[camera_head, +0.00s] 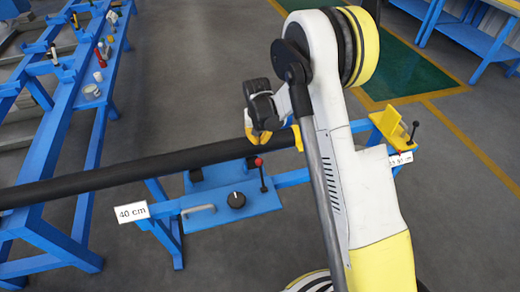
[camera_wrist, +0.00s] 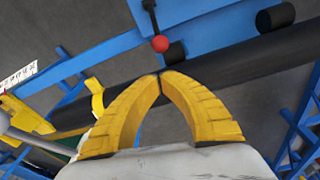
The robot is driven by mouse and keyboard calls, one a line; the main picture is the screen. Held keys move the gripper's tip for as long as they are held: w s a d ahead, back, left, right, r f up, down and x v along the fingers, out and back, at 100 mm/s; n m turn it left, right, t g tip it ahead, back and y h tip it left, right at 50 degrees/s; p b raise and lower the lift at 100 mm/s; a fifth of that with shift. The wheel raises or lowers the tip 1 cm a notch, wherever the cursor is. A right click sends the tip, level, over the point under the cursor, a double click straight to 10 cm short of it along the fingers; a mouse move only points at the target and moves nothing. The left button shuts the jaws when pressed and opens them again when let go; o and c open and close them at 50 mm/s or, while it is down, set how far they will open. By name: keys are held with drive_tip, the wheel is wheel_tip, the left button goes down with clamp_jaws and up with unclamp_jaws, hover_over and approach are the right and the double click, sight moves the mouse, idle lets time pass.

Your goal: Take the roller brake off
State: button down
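A long dark pipe (camera_head: 130,175) lies across the stand, over black rollers (camera_wrist: 275,17). My gripper (camera_head: 265,137) hangs above the pipe, up and behind the knob in the head view. In the wrist view its yellow fingers (camera_wrist: 160,75) meet at the tips with nothing between them.
A yellow bracket (camera_head: 391,127) with a black-knobbed lever stands at the stand's right end. The plate has a black dial (camera_head: 236,200) and a grey handle (camera_head: 198,210). A blue rack (camera_head: 60,150) holding small items stands left.

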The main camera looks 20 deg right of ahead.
drive_tip(key=f+b, duration=0.1)
drive_tip(key=f, duration=0.2)
drive_tip(key=w+f+b, duration=0.1)
drive_tip(key=f, duration=0.2)
drive_tip(key=f+b, duration=0.1)
drive_tip(key=f, duration=0.2)
drive_tip(key=shift+w+d+f+b, duration=0.15)
drive_tip(key=shift+d+f+b, duration=0.1)
drive_tip(key=shift+d+b, duration=0.1)
